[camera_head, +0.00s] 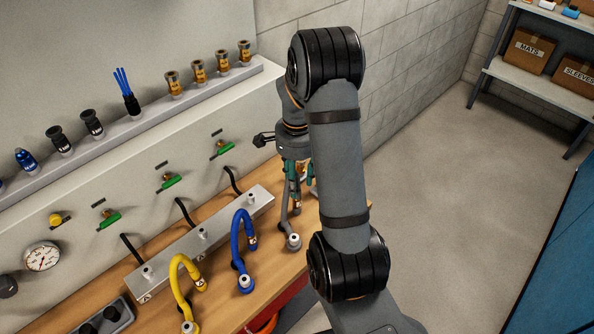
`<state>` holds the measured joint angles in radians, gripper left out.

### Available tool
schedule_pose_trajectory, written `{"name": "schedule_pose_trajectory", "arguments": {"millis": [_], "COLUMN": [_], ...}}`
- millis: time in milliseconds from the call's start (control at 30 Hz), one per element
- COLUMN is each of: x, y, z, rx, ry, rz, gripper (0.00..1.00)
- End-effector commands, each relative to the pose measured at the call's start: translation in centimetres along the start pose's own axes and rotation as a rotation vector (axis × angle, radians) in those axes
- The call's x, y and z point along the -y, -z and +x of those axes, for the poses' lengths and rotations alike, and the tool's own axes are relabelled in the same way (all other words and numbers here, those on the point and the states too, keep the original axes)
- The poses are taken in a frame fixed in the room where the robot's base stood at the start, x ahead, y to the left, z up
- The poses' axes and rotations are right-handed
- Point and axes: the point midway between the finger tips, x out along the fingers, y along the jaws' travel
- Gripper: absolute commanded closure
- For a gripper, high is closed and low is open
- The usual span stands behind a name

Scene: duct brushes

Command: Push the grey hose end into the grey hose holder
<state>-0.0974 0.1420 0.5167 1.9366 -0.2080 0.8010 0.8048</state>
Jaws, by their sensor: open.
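The grey hose (284,216) rises from a round grey fitting (293,242) on the bench, just left of my arm. My gripper (297,184), with green fingers, points down over the upper part of this hose. It is open, and the hose end is between or close beside the fingers; my arm hides part of it, so I cannot tell which. The metal rail (224,220) on the bench carries upright fittings. Its right fitting (250,197) is nearest the grey hose. I cannot tell which fitting is the grey hose holder.
A blue hose (237,235) and a yellow hose (177,282) curve up from the bench left of the grey one. Green-handled valves (170,181) and a gauge (43,256) are on the panel behind. A ledge above holds several brushes and fittings. The floor at right is clear.

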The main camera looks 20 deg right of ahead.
Motion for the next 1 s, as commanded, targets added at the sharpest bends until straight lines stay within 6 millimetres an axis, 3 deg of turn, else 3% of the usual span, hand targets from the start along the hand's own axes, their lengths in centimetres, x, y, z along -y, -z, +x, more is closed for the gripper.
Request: {"name": "schedule_pose_trajectory", "arguments": {"millis": [100,333,833,1000], "x": [0.1,0.0,0.0,-0.1], "y": [0.1,0.0,0.0,0.0], "z": [-2.0,-3.8,-3.8,-2.8], "rx": [-0.003,-0.001,0.0,0.001], "ry": [0.004,0.0,-0.001,-0.003], "rz": [0.001,0.0,0.0,-0.001], "gripper": [0.59,0.59,0.59,0.59]}}
